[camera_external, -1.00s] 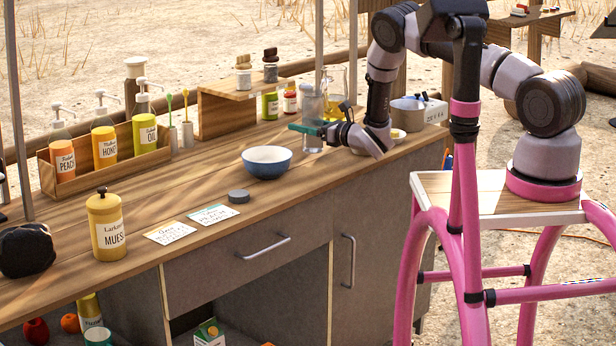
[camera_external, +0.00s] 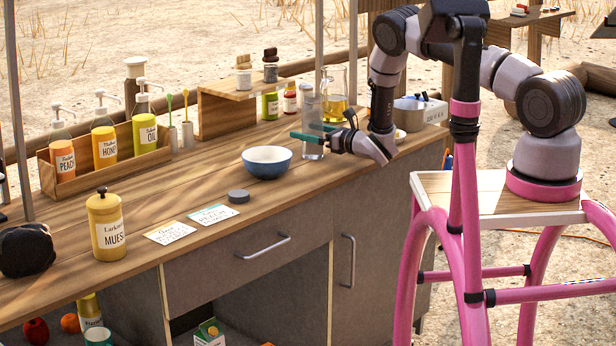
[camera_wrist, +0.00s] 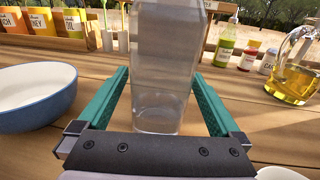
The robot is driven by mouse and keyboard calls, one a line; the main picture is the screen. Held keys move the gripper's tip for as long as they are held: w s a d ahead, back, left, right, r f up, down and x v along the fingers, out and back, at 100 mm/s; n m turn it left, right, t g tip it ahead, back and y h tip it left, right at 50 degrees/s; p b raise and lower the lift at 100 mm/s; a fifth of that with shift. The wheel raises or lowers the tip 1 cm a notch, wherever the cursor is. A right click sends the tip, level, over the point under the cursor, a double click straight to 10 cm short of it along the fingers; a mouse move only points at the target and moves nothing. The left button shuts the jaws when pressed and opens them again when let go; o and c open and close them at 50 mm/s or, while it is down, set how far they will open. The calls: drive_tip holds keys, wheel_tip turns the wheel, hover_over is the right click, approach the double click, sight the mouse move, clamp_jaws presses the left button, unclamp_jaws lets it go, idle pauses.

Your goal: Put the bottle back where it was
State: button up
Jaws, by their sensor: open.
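The bottle (camera_external: 312,146) is tall, clear and greyish. It stands upright on the wooden counter, to the right of the blue bowl. My gripper (camera_external: 311,132) is level with the bottle's middle, with its teal fingers spread. In the wrist view the bottle (camera_wrist: 160,70) stands between the two fingers of my gripper (camera_wrist: 160,78), with a visible gap on each side near its base. The bottle's top is cut off in that view.
The blue bowl (camera_external: 267,164) is close on the left. A glass jug of yellow oil (camera_external: 336,102) and a small wooden shelf (camera_external: 226,108) stand behind. The counter in front holds cards and a dark lid (camera_external: 238,196).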

drive_tip(key=v, duration=1)
drive_tip(key=shift+s+d, duration=0.2)
drive_tip(key=shift+d, duration=0.05)
drive_tip(key=w+d+r+m+t+h, duration=0.25)
drive_tip(key=w+d+r+m, duration=0.25)
drive_tip(key=r+m, duration=0.3)
drive_tip(key=w+d+r+m+t+h, duration=0.1)
drive_tip(key=w+d+r+m+h, duration=0.4)
drive_tip(key=r, duration=0.5)
drive_tip(key=s+d+r+m+h, duration=0.3)
drive_tip(key=d+r+m+h, duration=0.1)
drive_tip(key=d+r+m, duration=0.95)
drive_tip(key=s+d+r+m+g, duration=0.1)
drive_tip(key=s+d+r+m, duration=0.2)
drive_tip(key=s+m, duration=0.25)
drive_tip(key=s+d+r+m+g+h, duration=0.1)
drive_tip(key=s+d+r+m+g, duration=0.2)
drive_tip(key=s, duration=0.4)
drive_tip(key=s+d+r+m, duration=0.4)
drive_tip(key=s+m, duration=0.1)
drive_tip(key=s, duration=0.1)
drive_tip(key=s+d+m+g, duration=0.1)
drive_tip(key=s+m+g, duration=0.2)
drive_tip(key=s+m, duration=0.7)
drive_tip(key=s, duration=1)
drive_tip(key=shift+s+f+m, duration=0.15)
drive_tip(key=shift+s+m, duration=0.1)
drive_tip(key=shift+m, duration=0.05)
